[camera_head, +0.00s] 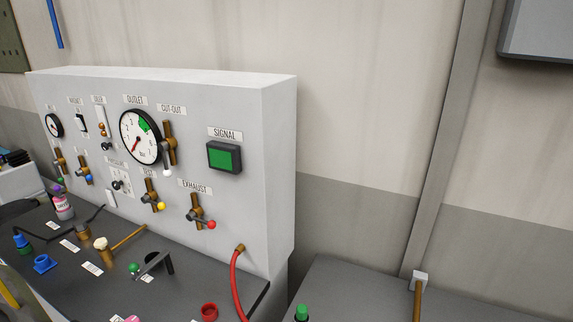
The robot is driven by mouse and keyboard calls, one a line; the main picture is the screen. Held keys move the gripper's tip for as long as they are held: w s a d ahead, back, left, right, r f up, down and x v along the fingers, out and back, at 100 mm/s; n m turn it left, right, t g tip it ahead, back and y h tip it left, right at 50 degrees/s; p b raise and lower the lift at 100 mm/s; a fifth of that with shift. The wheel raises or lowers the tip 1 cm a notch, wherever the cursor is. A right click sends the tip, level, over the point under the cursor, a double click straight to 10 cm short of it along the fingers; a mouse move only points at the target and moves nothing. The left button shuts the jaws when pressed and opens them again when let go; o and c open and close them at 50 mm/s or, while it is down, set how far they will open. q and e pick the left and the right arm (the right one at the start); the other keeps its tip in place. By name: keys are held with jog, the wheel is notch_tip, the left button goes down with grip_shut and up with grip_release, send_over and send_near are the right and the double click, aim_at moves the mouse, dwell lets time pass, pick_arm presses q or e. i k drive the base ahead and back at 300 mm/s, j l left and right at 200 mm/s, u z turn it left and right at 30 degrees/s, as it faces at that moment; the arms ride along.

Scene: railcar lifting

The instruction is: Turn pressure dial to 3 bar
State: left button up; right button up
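A grey-white control panel (276,150) stands on the bench at the left. Its large round gauge labelled OUTLET (139,137) has a white face, a green band at the upper right and a red needle pointing to the lower left; the exact reading is too small to tell. Small dark knobs, one under the lubricator-like column (106,146) and one on a scaled plate (117,185), sit left of and below the gauge. Neither of my grippers shows.
Brass valves with coloured handle tips, such as EXHAUST (196,211), project from the panel. A green SIGNAL square (224,157) is at right. A red hose (236,283) runs down the front. Bottles, tools and labels crowd the dark bench (190,280); the right-hand grey surface (360,290) is mostly clear.

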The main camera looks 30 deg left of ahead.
aim_at(116, 185)
jog(key=u, duration=1.95)
